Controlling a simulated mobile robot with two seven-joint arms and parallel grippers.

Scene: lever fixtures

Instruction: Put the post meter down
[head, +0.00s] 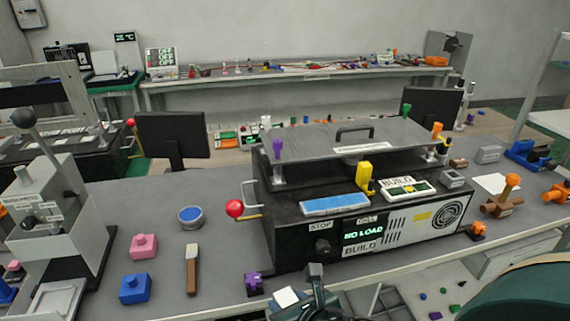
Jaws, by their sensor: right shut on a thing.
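My right gripper (316,290) is at the bottom middle, in front of the table's front edge. It is shut on what I take to be the post meter (287,297), a small block with a pale face; only part of it shows, beside the fingers. My left gripper is not in view. The grey table top (222,255) lies just beyond the gripper, with the black fixture (290,236) behind it.
A purple clamp (253,282) sits at the front edge. A brown-handled tool (192,268), a blue block (135,288), a pink block (144,246) and a round blue-topped tin (190,217) lie left of the fixture. A red-knobbed lever (235,208) sticks out leftward. Bare table lies between.

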